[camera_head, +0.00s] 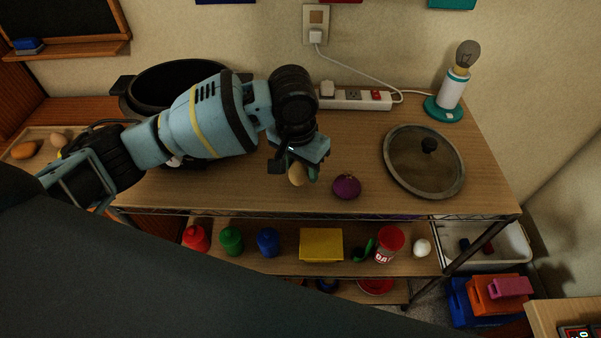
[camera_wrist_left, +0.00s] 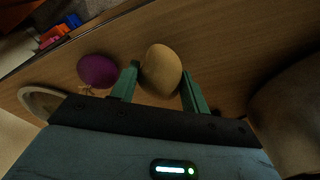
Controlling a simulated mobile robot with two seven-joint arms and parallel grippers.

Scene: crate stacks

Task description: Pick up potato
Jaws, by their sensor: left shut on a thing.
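The potato (camera_head: 297,174) is a tan, rounded lump over the wooden shelf top in the head view. In the left wrist view the potato (camera_wrist_left: 161,71) sits between the two green fingers. My left gripper (camera_head: 296,172) is shut on it, and the fingers hide part of its sides. Whether the potato touches the shelf top or hangs just above it, I cannot tell. My right gripper does not show in either view.
A purple onion (camera_head: 346,187) lies just right of the potato. A glass lid (camera_head: 424,161), a lamp (camera_head: 452,88) and a power strip (camera_head: 352,99) are farther right and back. A black pot (camera_head: 128,86) stands behind my left arm.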

